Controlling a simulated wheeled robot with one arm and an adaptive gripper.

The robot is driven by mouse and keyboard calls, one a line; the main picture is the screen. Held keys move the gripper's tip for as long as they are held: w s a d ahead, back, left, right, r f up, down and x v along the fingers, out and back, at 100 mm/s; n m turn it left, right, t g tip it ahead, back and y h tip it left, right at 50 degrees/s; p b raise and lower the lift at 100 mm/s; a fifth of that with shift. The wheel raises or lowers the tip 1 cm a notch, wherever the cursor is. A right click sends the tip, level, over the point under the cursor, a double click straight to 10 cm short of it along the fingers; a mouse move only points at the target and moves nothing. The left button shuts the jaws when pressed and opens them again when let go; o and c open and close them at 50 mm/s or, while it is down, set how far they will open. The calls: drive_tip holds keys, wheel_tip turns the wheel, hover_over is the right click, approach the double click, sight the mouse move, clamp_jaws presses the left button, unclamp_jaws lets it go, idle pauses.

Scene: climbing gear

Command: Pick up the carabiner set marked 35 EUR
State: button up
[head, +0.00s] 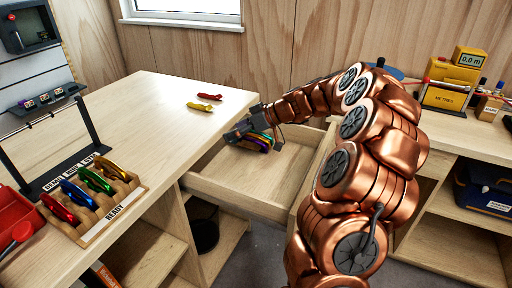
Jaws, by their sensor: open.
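A set of coloured carabiners (257,145), with purple, yellow, green and blue showing, is at the far left part of the open drawer (240,200). My gripper (254,132) is open and reaches down over this set, with its dark fingers close around it. The gripper partly hides the set, and I cannot tell whether the fingers touch it. No 35 EUR mark is readable in this view.
The rest of the drawer floor looks empty. A yellow METRICS device (446,95) stands at right.

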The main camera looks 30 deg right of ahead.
sight(250, 133)
drive_tip(key=d+f+t, duration=0.1)
drive_tip(key=d+f, duration=0.1)
drive_tip(key=d, duration=0.3)
drive_tip(key=w+d+f+t+h+b, duration=0.1)
drive_tip(key=d+f, duration=0.1)
drive_tip(key=d, duration=0.3)
drive_tip(key=w+d+f+t, duration=0.1)
drive_tip(key=d+f, duration=0.1)
drive_tip(key=d, duration=0.3)
drive_tip(key=shift+d+t+h+b, duration=0.15)
drive_tip(key=shift+t+h+b, duration=0.15)
drive_tip(key=shift+h+b, duration=0.1)
drive_tip(key=shift+w+d, duration=0.1)
drive_tip(key=shift+d, duration=0.05)
drive_tip(key=shift+f+p+x, duration=0.2)
drive_tip(key=shift+p+x, duration=0.45)
drive_tip(key=shift+x, duration=3.05)
drive_tip(key=shift+c, duration=0.3)
drive_tip(key=c, duration=1)
